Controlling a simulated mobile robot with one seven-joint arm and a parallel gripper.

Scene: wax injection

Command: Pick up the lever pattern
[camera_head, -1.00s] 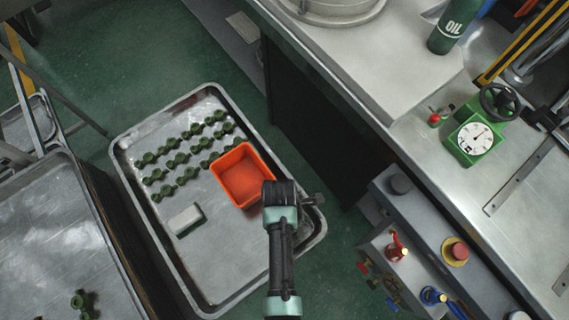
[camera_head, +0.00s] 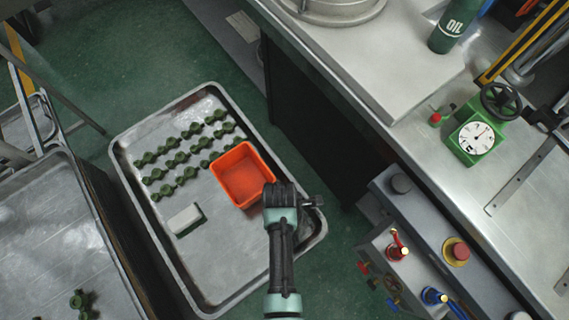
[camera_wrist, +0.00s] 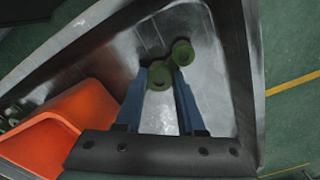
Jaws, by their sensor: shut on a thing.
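The lever pattern (camera_wrist: 160,77) is a small dark green piece with rounded ends. In the wrist view it sits between the blue fingertips of my gripper (camera_wrist: 158,72), which are shut on it near one rounded end. The other end (camera_wrist: 183,52) sticks out past the fingers. It is over the bare metal tray (camera_wrist: 213,88); I cannot tell whether it touches the tray. In the head view my arm's end hangs over the right side of the tray (camera_head: 240,295), and the held pattern is hidden there.
A workbench (camera_head: 420,75) with a green gauge (camera_head: 474,138) and a control box (camera_head: 425,235) lies to the right. Another metal surface (camera_head: 60,230) is at left.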

